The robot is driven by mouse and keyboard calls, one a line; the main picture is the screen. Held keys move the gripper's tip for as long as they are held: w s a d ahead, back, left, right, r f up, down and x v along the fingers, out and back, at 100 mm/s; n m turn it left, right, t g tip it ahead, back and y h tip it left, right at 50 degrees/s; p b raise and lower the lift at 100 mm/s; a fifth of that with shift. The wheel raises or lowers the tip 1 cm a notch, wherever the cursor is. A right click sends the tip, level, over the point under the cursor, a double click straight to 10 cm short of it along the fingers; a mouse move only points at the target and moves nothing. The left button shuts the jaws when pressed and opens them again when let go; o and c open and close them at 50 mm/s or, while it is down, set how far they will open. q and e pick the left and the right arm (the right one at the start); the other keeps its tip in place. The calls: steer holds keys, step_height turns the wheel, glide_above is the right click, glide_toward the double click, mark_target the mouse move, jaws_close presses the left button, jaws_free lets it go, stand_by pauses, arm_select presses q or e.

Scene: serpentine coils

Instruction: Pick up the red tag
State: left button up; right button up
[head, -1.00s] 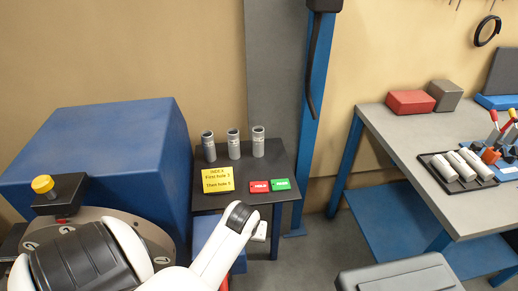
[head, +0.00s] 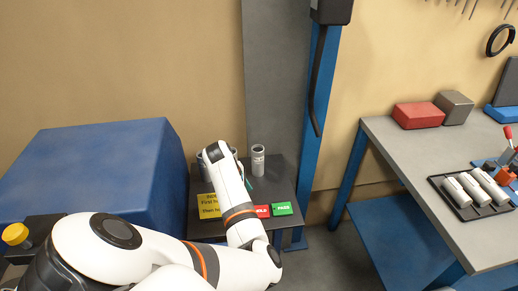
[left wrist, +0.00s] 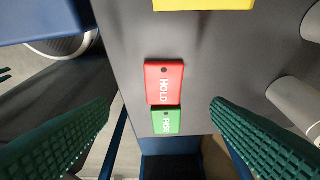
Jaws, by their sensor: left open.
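The red tag (left wrist: 165,82), marked HOLD, lies flat on the small dark table (left wrist: 125,30). In the left wrist view it is near the middle, between the fingers in the picture. In the head view only its right part (head: 263,211) shows beside my arm. The green tag (left wrist: 166,123), marked PASS, lies right beside it, also visible in the head view (head: 282,208). My left gripper (left wrist: 160,108) is open and empty above the tags, its green ribbed fingers wide apart. In the head view my arm mostly hides it. My right gripper is out of view.
A yellow note (head: 207,206) lies left of the red tag. Grey cylinders stand at the table's back; one (head: 258,160) shows clearly, others are mostly behind my arm. A blue box (head: 95,165) stands left, a blue post (head: 318,110) right. A workbench (head: 400,145) is farther right.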

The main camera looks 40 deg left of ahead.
mark_target(258, 211)
arm_select(q)
steer(key=x, duration=0.5)
steer(key=p+x, duration=0.1)
steer(key=x, duration=0.1)
steer(key=shift+w+a+f, duration=0.15)
steer(key=shift+a+f, duration=0.05)
steer(key=shift+f, duration=0.2)
steer(key=shift+c, duration=0.2)
steer(key=c, duration=1)
